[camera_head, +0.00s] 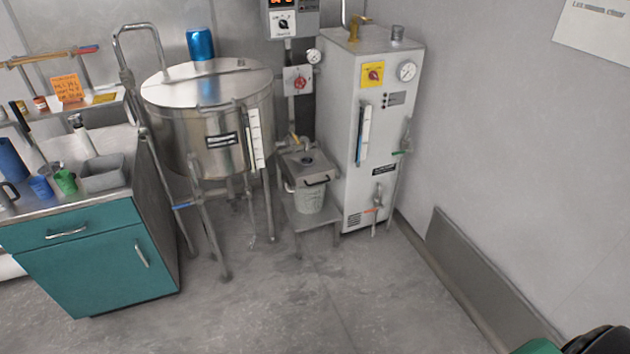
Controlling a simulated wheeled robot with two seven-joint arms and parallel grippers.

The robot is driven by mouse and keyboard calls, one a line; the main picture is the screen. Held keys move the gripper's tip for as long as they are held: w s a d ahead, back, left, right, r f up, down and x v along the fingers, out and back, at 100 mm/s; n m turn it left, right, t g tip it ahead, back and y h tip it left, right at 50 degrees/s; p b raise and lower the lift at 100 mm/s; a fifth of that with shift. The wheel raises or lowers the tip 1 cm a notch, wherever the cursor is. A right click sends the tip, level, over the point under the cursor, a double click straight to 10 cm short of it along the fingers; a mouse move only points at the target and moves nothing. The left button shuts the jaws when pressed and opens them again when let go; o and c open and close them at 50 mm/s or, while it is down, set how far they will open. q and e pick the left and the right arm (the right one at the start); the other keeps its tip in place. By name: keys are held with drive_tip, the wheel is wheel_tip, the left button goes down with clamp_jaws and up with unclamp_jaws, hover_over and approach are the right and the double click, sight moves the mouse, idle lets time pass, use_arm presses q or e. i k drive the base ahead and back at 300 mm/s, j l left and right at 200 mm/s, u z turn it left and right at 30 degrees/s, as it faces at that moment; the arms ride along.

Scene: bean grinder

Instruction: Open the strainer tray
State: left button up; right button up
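A small grey metal unit (301,164) stands low between the steel tank and the white cabinet. It has a dark front handle (316,180) and a dark round part on its top. It looks like the strainer tray, but it is too small to be sure. I cannot tell whether it is shut. A light bucket (309,199) sits directly below it on a low metal stand (317,218). Neither of my grippers is in view.
A steel tank (206,82) on legs stands left of the unit, a white cabinet (377,126) with gauges right of it. A teal counter (84,262) is at the left. The floor (300,300) in front is clear. A green and black object lies at the bottom right.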

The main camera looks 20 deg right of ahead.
sight(312, 168)
drive_tip(key=i+l+z, duration=0.2)
drive_tip(key=l, duration=0.25)
drive_tip(key=i+l+z, duration=0.25)
drive_tip(key=i+l, duration=0.15)
